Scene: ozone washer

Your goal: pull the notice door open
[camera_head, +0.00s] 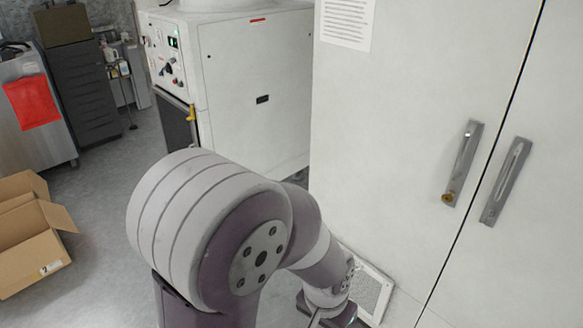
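The notice door (400,140) is the left door of a tall white cabinet, with a printed paper notice (346,22) near its top. It looks shut, with a thin dark seam between it and the right door (545,190). Its metal handle (463,163) stands upright near the seam, with a brass-coloured lock at its lower end. My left arm crosses the lower middle of the view. Part of my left gripper (330,317) shows at the bottom edge, below and left of the handle and apart from it; its fingertips are cut off. My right gripper is out of view.
The right door has its own handle (506,181), close beside the first. A vent grille (369,293) is low near the notice door. A white machine (255,90) with a control panel stands behind left. An open cardboard box (30,240) lies on the floor at left.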

